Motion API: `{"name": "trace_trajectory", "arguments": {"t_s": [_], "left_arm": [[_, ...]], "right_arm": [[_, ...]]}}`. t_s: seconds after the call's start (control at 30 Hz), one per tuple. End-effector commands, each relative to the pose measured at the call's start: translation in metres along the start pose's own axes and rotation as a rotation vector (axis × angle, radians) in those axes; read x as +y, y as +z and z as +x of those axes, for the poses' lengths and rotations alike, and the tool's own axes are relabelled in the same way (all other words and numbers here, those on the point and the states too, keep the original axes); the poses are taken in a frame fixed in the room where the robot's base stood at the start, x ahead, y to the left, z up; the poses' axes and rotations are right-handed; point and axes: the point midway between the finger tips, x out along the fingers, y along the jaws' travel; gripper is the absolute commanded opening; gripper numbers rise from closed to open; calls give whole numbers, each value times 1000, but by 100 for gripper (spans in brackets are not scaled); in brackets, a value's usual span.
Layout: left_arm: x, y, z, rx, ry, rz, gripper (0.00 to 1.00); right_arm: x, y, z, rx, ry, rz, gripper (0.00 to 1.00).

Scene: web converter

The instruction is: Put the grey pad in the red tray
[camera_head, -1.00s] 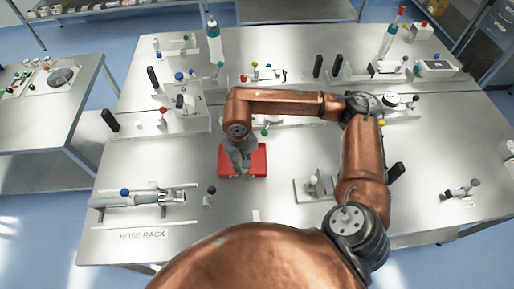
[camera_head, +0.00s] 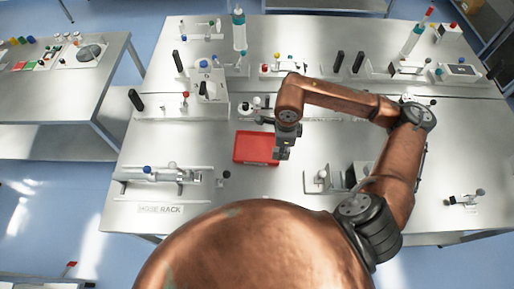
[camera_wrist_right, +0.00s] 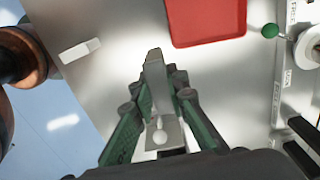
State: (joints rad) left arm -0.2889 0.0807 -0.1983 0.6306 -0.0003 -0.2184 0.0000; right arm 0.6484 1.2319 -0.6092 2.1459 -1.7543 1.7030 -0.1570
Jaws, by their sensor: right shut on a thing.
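The red tray (camera_head: 248,147) lies flat on the steel table near its middle. Part of it also shows at the top of the right wrist view (camera_wrist_right: 207,22). My right gripper (camera_head: 281,154) is at the tray's right edge in the head view. In the right wrist view its green-sided fingers (camera_wrist_right: 160,105) are shut on a narrow grey piece, which looks like the grey pad (camera_wrist_right: 155,72). Bare table shows around it there, beside the tray. A small white ball shows low between the fingers. In the head view the pad is too small to tell apart. My left gripper is not in view.
A hose rack (camera_head: 163,175) stands to the left of the tray. A small grey fixture with a white knob (camera_head: 322,175) stands to the right. Several fixtures, black handles and a tall bottle (camera_head: 239,32) line the back. The table in front of the tray is mostly clear.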

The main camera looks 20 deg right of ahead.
Motion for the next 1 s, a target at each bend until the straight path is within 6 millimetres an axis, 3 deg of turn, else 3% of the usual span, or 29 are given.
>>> {"name": "trace_trajectory", "arguments": {"t_s": [0.17, 0.4, 0.73, 1.0], "left_arm": [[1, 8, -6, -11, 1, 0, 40], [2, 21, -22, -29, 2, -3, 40], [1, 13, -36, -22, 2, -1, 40], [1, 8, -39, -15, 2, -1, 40]], "right_arm": [[-9, 8, 3, -2, 2, 58, 0], [-50, 43, 26, -3, 3, 58, 0], [-94, 77, 78, 0, 3, 57, 0], [-105, 86, 96, 0, 1, 55, 0]]}}
